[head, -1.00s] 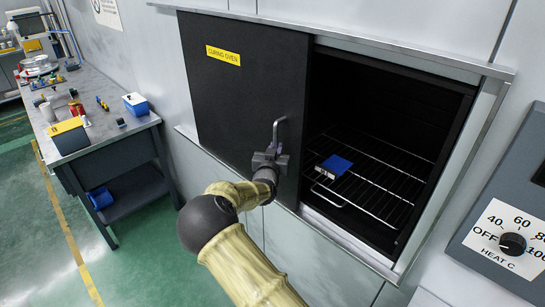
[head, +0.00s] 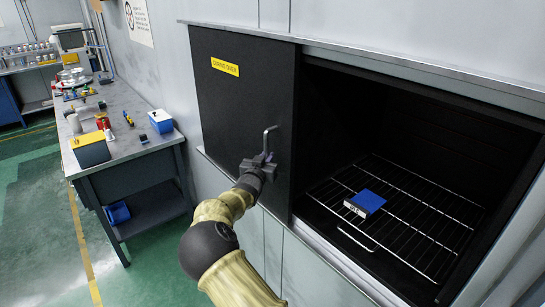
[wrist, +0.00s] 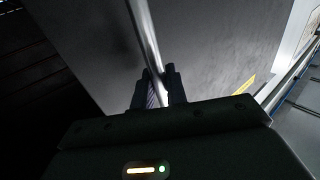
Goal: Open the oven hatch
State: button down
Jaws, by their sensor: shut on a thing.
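The oven hatch (head: 240,115) is a black sliding panel with a yellow "CURING OVEN" label. It stands at the left end of its rail, and the oven opening to its right is wide open. Its metal bar handle (head: 266,140) is near the panel's right edge. My gripper (head: 263,161) is shut on the lower part of this handle. In the wrist view the two dark fingers (wrist: 161,90) sit on either side of the handle bar (wrist: 147,38), with the hatch face behind.
Inside the oven (head: 440,150) a wire rack (head: 420,225) holds a blue-topped block (head: 368,201). A metal rail (head: 400,62) runs above the opening. A workbench (head: 125,140) with tools and a blue box (head: 161,121) stands at the left. Green floor lies between.

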jog(key=shift+w, duration=0.1)
jog(key=c, duration=1.5)
grip_release()
jog(key=shift+s+a, duration=0.1)
jog(key=shift+s, duration=0.25)
jog(key=b+v, duration=0.4)
jog(key=v, duration=1.2)
jog(key=shift+s+b, duration=0.4)
jog(key=shift+w, duration=0.1)
